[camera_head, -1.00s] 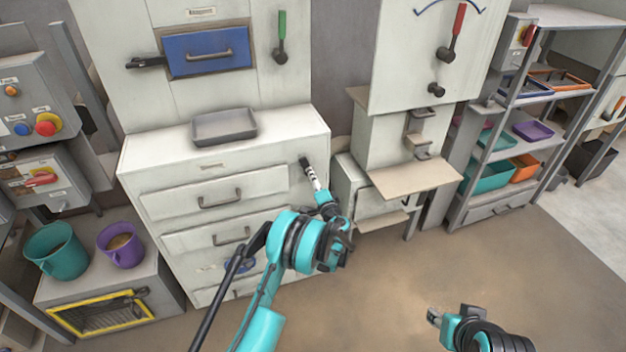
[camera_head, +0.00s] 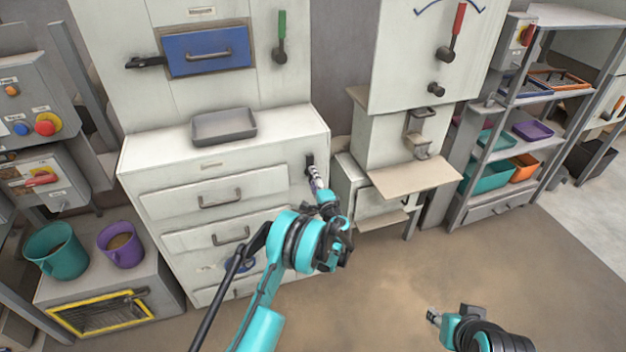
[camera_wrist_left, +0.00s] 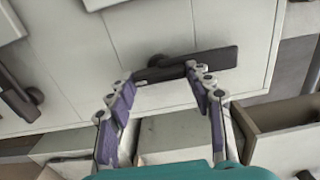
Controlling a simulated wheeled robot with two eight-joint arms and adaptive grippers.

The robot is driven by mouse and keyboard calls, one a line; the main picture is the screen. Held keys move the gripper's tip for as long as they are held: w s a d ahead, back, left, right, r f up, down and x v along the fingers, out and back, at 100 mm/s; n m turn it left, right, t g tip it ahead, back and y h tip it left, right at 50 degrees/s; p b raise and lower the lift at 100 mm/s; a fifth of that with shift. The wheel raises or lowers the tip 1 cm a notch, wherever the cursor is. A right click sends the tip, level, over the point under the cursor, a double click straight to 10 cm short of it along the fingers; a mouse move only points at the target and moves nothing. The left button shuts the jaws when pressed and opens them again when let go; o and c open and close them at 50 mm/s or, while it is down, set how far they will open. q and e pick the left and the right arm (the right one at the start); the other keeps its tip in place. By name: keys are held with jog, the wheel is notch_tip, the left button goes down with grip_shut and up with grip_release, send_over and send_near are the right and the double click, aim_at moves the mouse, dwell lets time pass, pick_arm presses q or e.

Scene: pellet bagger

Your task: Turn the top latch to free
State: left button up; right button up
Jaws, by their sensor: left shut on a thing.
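The top latch (camera_head: 309,159) is a dark bar on the upper right of the white drawer cabinet's front, beside the top drawer. In the head view it stands close to upright. In the left wrist view the latch (camera_wrist_left: 215,60) is a dark bar on a round pivot, with the purple-padded fingers at it. My left gripper (camera_head: 315,176) is shut on the latch; its fingers partly hide the latch's lower end. My right gripper (camera_head: 433,316) is low at the right, over the floor and away from the cabinet; its opening is too small to judge.
The white cabinet has several drawers with handles, the top drawer (camera_head: 212,192) shut. A grey tray (camera_head: 224,126) sits on top. A bench shelf (camera_head: 415,178) juts out right of the latch. Teal and purple buckets (camera_head: 121,246) stand at the left. Floor in front is clear.

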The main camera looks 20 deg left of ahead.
pick_arm(q)
jog(key=o, duration=1.1)
jog(key=shift+o, duration=0.2)
jog(key=v, duration=1.2)
